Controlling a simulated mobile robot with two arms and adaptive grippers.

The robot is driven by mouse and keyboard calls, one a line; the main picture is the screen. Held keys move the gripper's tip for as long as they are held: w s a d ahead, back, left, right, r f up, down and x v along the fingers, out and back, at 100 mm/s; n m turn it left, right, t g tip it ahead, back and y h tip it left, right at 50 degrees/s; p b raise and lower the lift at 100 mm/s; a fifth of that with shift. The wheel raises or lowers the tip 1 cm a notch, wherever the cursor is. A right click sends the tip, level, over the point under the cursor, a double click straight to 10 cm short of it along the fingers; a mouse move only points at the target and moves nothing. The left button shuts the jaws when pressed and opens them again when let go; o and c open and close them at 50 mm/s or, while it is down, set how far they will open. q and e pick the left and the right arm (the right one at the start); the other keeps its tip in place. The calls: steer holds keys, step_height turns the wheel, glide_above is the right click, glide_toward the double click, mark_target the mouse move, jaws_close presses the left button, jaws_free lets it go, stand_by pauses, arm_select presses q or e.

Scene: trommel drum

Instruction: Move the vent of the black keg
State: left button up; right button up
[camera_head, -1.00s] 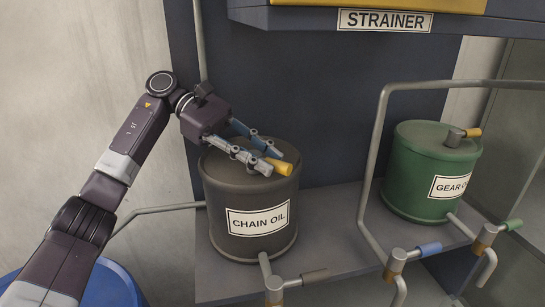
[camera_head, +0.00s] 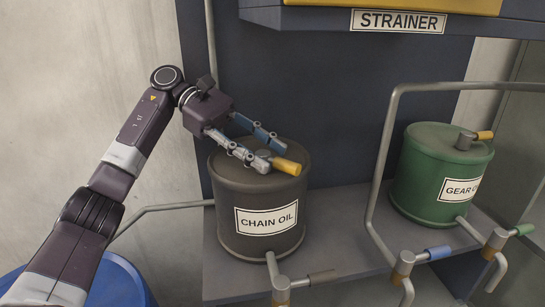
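The black keg (camera_head: 228,211), labelled CHAIN OIL, stands on the grey shelf. Its vent, a grey stub with a yellow-tipped lever (camera_head: 288,167), is on the lid, and the lever points right and toward me. My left gripper (camera_head: 273,157) is just above the lid, with its two fingers apart. The fingertips reach to either side of the grey part of the vent, and the yellow tip shows beyond them. I cannot tell whether either finger touches it. My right gripper is not in view.
A green keg (camera_head: 417,180) labelled GEAR OIL stands to the right with its own yellow-tipped vent. A grey pipe frame (camera_head: 383,150) rises between the kegs. The STRAINER ledge (camera_head: 330,20) overhangs behind. A blue drum (camera_head: 120,280) is at lower left.

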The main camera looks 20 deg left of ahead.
arm_select(q)
steer(key=shift+v, duration=2.75)
